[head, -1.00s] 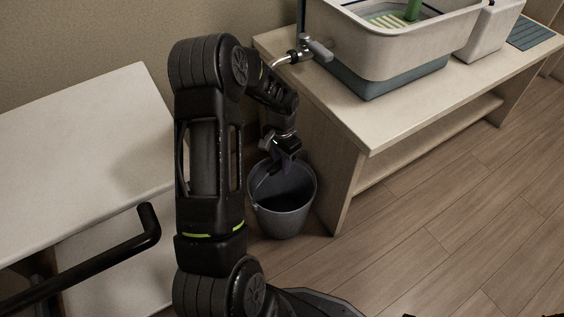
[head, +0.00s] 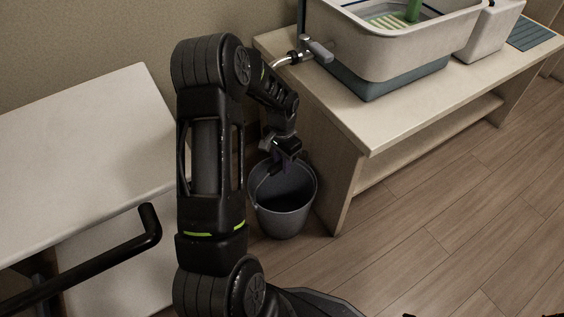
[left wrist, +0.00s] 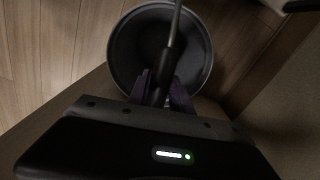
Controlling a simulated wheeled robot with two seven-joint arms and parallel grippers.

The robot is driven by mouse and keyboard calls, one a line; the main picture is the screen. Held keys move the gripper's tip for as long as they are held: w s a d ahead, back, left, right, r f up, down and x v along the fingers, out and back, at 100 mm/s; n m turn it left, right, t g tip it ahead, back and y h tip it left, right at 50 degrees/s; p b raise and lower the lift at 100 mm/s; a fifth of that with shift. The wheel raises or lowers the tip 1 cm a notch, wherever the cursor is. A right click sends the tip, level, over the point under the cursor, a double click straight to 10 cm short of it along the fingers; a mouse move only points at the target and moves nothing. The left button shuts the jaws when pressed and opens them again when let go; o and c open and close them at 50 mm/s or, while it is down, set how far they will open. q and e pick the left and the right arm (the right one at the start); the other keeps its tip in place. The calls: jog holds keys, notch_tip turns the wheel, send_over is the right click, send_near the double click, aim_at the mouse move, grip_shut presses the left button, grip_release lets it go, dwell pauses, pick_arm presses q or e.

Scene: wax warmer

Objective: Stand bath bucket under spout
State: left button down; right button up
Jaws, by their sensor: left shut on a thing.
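The grey bath bucket (head: 286,206) is upright, low beside the left end of the bench, below the spout (head: 287,59). I cannot tell whether it rests on the floor. My left gripper (head: 280,168) is above the bucket's mouth, shut on the bucket's handle. In the left wrist view the fingers (left wrist: 160,92) close around the dark grip of the handle, and the open bucket (left wrist: 203,52) looks empty behind it. The spout sticks out left from the wax warmer's pale tub (head: 400,45). My right gripper is not in view.
The pale bench (head: 385,118) carries the tub, a white box (head: 487,32) and a blue-grey mat (head: 531,34). A pale table (head: 80,150) stands at left, with a wall behind. Wood floor (head: 450,215) in front of the bench is clear.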

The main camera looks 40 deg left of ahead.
pick_arm(q)
jog(key=shift+f+b, duration=0.3)
jog(key=shift+f, duration=0.25)
dwell(0.4)
jog(key=c, duration=1.1)
grip_release()
jog(key=shift+r, duration=0.1)
